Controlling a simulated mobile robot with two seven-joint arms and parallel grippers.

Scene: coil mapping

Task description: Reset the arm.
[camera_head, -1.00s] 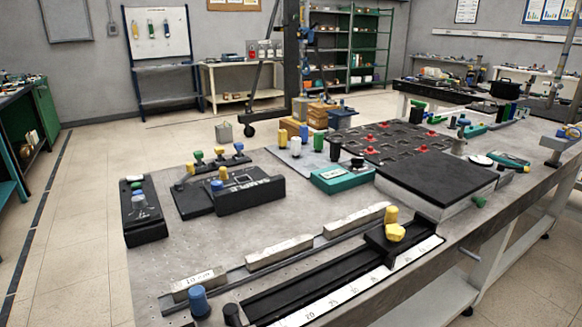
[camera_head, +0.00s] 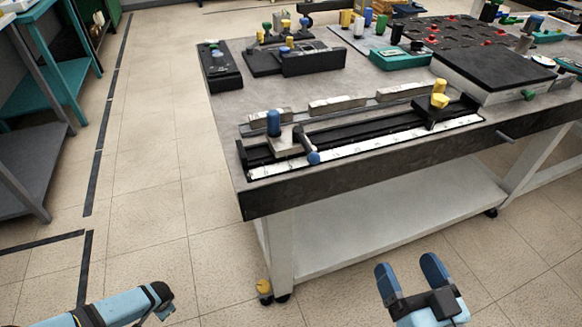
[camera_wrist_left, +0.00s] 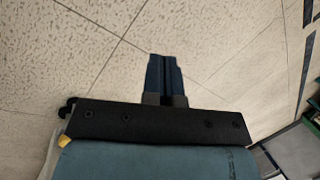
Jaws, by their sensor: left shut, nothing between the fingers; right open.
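My right gripper (camera_head: 408,265) shows at the bottom right of the head view, its two blue fingers apart and empty. It is in front of the workbench, over the floor, touching nothing.
The workbench (camera_head: 360,178) stands ahead, with a black rail fixture (camera_head: 350,130) along its near edge. Its lower shelf (camera_head: 390,220) and legs stand close to my right gripper. Shelving (camera_head: 45,100) stands at the left. The tiled floor (camera_head: 150,190) between is clear.

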